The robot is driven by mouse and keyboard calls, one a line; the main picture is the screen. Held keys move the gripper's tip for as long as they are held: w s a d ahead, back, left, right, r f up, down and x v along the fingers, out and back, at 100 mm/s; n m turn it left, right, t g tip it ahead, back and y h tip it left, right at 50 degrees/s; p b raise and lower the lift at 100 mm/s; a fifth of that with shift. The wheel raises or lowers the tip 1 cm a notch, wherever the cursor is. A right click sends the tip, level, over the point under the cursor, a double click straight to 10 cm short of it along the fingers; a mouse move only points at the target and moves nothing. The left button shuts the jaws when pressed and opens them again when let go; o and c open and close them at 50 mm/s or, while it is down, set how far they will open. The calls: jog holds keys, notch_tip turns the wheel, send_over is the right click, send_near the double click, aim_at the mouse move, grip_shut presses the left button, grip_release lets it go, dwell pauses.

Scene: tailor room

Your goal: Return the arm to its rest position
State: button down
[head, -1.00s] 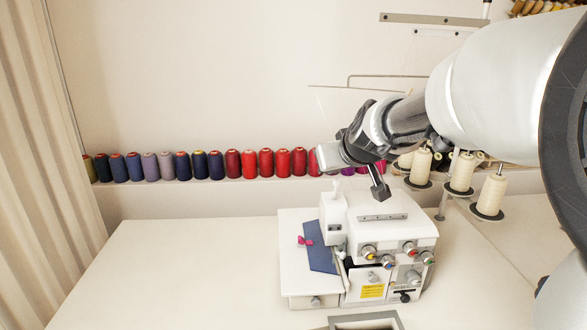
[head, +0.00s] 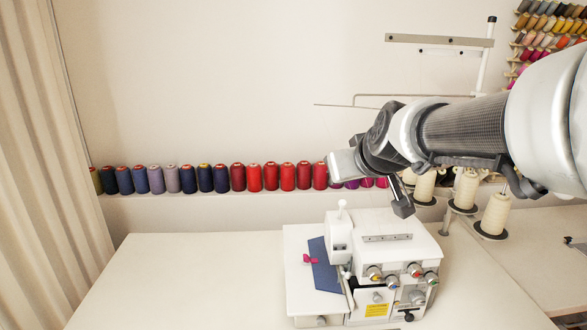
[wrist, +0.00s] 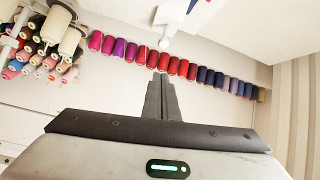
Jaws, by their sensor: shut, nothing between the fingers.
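My arm reaches in from the right side of the head view. My gripper (head: 403,208) hangs above the back right part of a white sewing machine (head: 385,226), with its fingers pointing down. In the wrist view the fingers of my gripper (wrist: 160,85) lie together and hold nothing. I cannot tell from the head view how large the gap between the fingertips and the machine top is.
The sewing machine stands on a white table (head: 190,285) with a blue cloth (head: 322,265) at its left side. Cream thread cones (head: 495,214) stand behind it on the right. Coloured spools (head: 254,178) line a ledge. The table's left part is clear.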

jog(key=shift+s+d+r, duration=0.1)
jog(key=shift+s+r, duration=0.15)
jog(key=shift+s, duration=0.75)
jog(key=s+f+m+g, duration=0.1)
jog(key=s+f+g, duration=0.25)
jog(key=s, duration=0.75)
jog(key=s+f+m+g, duration=0.15)
jog(key=s+f, duration=0.35)
jog(key=s, duration=0.7)
notch_tip(320, 180, up, 18)
jog(key=p, duration=1.8)
jog(key=shift+w+a+r+h+p, duration=0.15)
jog(key=shift+a+h+p, duration=0.15)
jog(key=shift+h, duration=0.1)
